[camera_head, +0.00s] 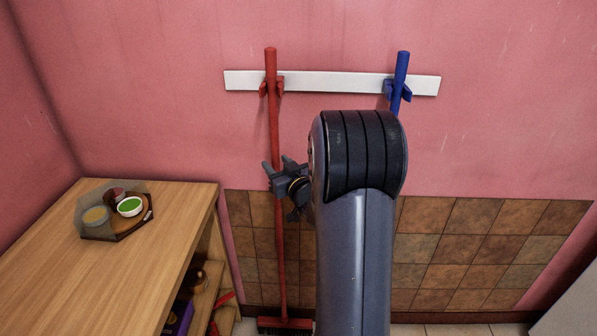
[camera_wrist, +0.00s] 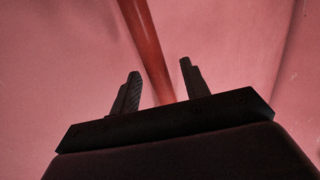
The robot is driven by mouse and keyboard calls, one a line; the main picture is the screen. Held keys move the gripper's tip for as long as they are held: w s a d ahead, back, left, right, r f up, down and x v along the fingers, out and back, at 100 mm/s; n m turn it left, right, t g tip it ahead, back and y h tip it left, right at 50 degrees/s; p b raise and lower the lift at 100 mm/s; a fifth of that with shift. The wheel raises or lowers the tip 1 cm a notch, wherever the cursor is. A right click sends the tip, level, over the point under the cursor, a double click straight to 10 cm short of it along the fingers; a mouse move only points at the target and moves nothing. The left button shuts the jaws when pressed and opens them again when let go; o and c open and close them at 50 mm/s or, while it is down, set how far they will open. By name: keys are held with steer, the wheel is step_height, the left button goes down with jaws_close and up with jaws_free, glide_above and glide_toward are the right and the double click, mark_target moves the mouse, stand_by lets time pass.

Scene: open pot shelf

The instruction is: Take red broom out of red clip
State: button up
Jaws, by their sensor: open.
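The red broom (camera_head: 275,130) hangs upright against the pink wall. Its handle is in the red clip (camera_head: 264,88) on the white rail (camera_head: 335,84), and its head (camera_head: 284,324) is near the floor. My gripper (camera_head: 272,172) is at the handle, about midway down, with its jaws open. In the wrist view the red handle (camera_wrist: 148,45) runs down between the two open fingers (camera_wrist: 158,85). I cannot tell how deep between them it lies. My arm hides part of the wall and the lower part of the blue broom.
A blue broom (camera_head: 401,68) hangs in a blue clip (camera_head: 389,90) to the right on the same rail. A wooden shelf unit (camera_head: 50,270) stands at the left, with a tray of bowls (camera_head: 131,226) on top. Brown tiles (camera_head: 450,250) cover the lower wall.

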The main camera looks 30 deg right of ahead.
steer(key=shift+w, duration=0.9)
jaws_close()
steer(key=c, duration=0.6)
jaws_free()
jaws_close()
jaws_free()
steer(key=shift+d+r, duration=0.1)
jaws_close()
